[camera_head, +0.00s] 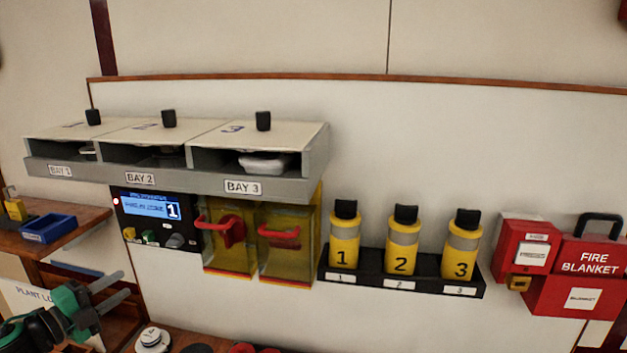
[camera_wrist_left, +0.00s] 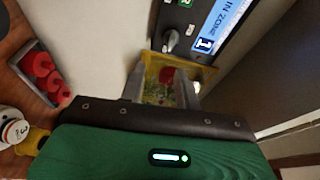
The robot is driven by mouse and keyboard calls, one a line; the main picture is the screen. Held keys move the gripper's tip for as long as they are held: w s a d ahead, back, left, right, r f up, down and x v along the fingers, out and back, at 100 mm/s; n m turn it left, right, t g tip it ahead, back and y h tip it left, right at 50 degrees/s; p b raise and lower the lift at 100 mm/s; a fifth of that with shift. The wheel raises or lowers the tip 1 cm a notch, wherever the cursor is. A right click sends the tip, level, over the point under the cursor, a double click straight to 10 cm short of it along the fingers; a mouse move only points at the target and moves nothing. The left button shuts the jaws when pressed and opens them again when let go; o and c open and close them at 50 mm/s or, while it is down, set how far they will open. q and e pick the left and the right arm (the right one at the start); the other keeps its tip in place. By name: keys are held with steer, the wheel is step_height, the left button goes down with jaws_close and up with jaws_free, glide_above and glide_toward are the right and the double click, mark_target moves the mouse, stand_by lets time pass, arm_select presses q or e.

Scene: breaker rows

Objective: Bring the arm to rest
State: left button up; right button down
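My left gripper (camera_head: 124,283) is at the lower left of the head view, at the end of my green and black arm. Its two grey fingers are apart and nothing is between them. In the left wrist view the open fingers (camera_wrist_left: 162,78) frame a yellow see-through cover (camera_wrist_left: 200,72) with a red part behind it, some way beyond the fingertips. My right gripper is in neither view.
The bay box (camera_head: 75,176) juts from the wall above the display panel (camera_head: 150,207) and the yellow covers (camera_head: 285,262). Yellow canisters (camera_head: 402,245) stand in a black rack on the right. A wooden shelf (camera_head: 85,222) holds a blue tray (camera_head: 48,228).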

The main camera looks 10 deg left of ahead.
arm_select(q)
steer(key=s+d+f+n+g+y, duration=0.25)
steer(key=s+f+n, duration=0.2)
steer(key=f, duration=0.25)
steer(key=s+d+f+n+g+y, duration=0.1)
steer(key=s+d+f+n+y, duration=0.25)
steer(key=f+n, duration=0.35)
steer(key=s+d+f+n+g+y, duration=0.25)
steer(key=s+f+n, duration=0.2)
steer(key=f, duration=0.35)
steer(key=s+d+f+n+g+h, duration=0.15)
steer(key=s+d+g, duration=0.25)
steer(key=s+d, duration=0.45)
steer(key=s+d+f+n+g+h, duration=0.1)
steer(key=s+d+f+n+g, duration=0.15)
steer(key=s+d, duration=0.6)
step_height(320, 180, down, 31)
steer(key=g, duration=0.2)
steer(key=s+a+f, duration=0.1)
steer(key=s+f, duration=0.8)
steer(key=f, duration=0.1)
steer(key=s+a+f+g, duration=0.1)
steer(key=s+a+f, duration=0.1)
steer(key=s+f, duration=0.7)
steer(key=shift+s+a+f+m+y, duration=0.25)
steer(key=shift+s+f+m+y, duration=0.1)
steer(key=shift+s+m+y, duration=0.05)
